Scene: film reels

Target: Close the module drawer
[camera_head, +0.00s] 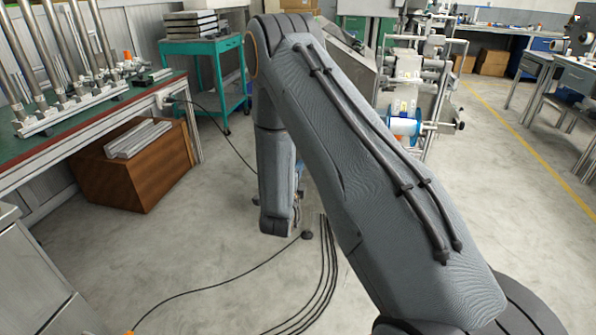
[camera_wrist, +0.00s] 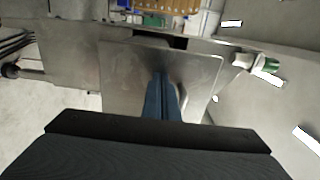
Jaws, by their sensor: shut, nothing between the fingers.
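In the wrist view, my gripper (camera_wrist: 162,88) has its two blue fingers together, with nothing between them. The fingers lie in front of a flat grey metal panel (camera_wrist: 120,68), which looks like the module drawer's front. I cannot tell whether they touch it. A dark slot shows at the panel's top edge. Beyond that edge are green and blue circuit parts and a tan ribbed part (camera_wrist: 168,5), seemingly the drawer's contents. How far the drawer stands out is unclear. In the head view my arm hides the gripper and the drawer.
In the wrist view, a white and green fitting (camera_wrist: 258,64) stands right of the panel, and dark cables (camera_wrist: 14,42) lie at left. In the head view, a reel machine (camera_head: 408,85) stands behind my arm. Cables (camera_head: 322,270) cross the open floor.

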